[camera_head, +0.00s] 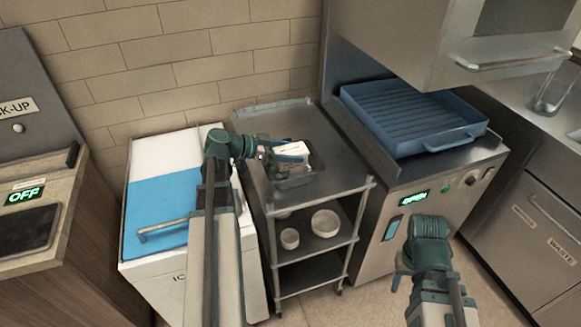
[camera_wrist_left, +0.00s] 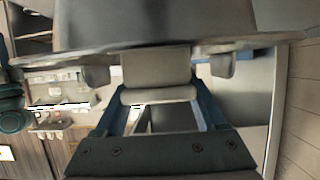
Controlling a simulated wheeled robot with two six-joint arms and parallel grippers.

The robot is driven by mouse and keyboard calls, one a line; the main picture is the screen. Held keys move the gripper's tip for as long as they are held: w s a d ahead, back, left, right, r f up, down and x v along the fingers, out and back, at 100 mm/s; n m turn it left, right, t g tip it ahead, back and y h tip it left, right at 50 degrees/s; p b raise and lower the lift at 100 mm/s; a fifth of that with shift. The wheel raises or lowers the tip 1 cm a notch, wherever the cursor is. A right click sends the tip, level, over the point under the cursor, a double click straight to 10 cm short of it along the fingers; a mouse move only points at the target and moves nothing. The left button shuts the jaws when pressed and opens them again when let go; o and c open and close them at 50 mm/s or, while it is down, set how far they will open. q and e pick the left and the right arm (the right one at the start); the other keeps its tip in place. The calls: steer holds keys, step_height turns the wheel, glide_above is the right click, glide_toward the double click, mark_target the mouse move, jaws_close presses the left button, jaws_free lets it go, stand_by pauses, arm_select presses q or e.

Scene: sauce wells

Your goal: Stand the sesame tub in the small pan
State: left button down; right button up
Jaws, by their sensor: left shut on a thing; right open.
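A small cream-white tub (camera_head: 296,150) is at the end of my left arm, over the top of the steel cart. My left gripper (camera_head: 280,155) is shut on it, and its blue fingers partly cover it. A small dark metal pan (camera_head: 292,183) is at the cart top just below the tub; whether the two touch, I cannot tell. In the left wrist view, the blue fingers of my left gripper (camera_wrist_left: 160,108) flank a pale grey-beige piece, with a large dark rimmed shape beyond. My right gripper (camera_head: 397,280) is low at the right, away from the cart, its fingers barely visible.
The steel cart (camera_head: 252,135) holds two pale bowls (camera_head: 325,222) on its middle shelf. A white chest with a blue lid (camera_head: 160,205) stands to its left. A machine with a blue ridged tray (camera_head: 410,115) stands to its right. A tiled wall is behind.

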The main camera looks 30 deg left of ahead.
arm_select(q)
step_height(320, 180, down, 4)
steer(key=b, duration=0.3)
steer(key=shift+r+b, duration=0.2)
steer(key=shift+b, duration=0.15)
steer(key=shift+f, duration=0.15)
jaws_free()
